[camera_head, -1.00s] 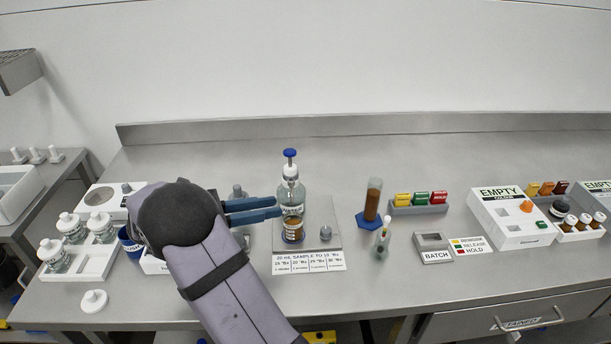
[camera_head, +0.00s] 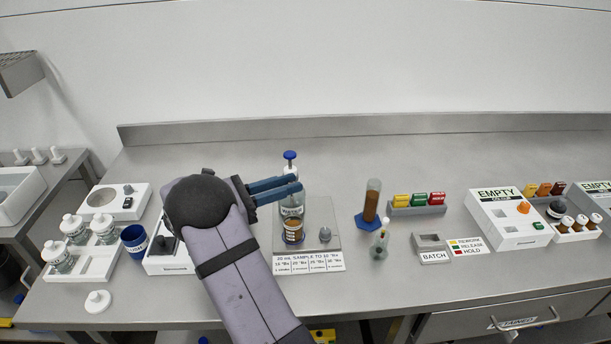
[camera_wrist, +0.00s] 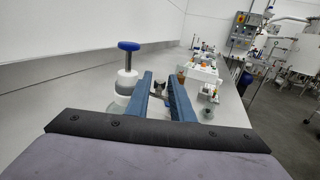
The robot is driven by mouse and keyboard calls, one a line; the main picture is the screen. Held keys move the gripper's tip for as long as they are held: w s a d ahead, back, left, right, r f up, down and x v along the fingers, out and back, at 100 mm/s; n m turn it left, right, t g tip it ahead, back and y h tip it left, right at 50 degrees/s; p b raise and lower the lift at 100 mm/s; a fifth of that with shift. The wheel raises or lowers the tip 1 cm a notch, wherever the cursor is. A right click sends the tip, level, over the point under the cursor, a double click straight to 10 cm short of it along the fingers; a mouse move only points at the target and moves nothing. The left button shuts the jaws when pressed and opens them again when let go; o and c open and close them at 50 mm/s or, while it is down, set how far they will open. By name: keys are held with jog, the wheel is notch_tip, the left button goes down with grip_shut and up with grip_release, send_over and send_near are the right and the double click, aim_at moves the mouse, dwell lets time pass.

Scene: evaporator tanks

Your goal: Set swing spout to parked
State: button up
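A clear dispenser bottle (camera_head: 294,212) with a blue plunger knob (camera_head: 290,155) stands on a grey plate (camera_head: 331,213). My gripper (camera_head: 299,184) crosses in front of the bottle's neck in the head view, fingers pointing right. They hide much of the dispenser head, and I cannot make out the swing spout there. In the wrist view my gripper (camera_wrist: 160,78) is open, with a gap between the blue fingers. The blue knob (camera_wrist: 128,46) and white collar (camera_wrist: 126,82) stand just left of the left finger. A small dark grey piece (camera_wrist: 157,91) shows between the fingers; I cannot tell whether it is the spout.
A small vessel of brown liquid (camera_head: 293,233) stands on the plate before the bottle, beside a grey knob (camera_head: 325,234). A brown-filled cylinder (camera_head: 372,200) stands to the right. A blue cup (camera_head: 133,241) and a tray of white-capped bottles (camera_head: 85,264) are left.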

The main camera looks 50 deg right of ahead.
jog(key=shift+p+x, duration=0.55)
jog(key=shift+x, duration=2.1)
grip_shut()
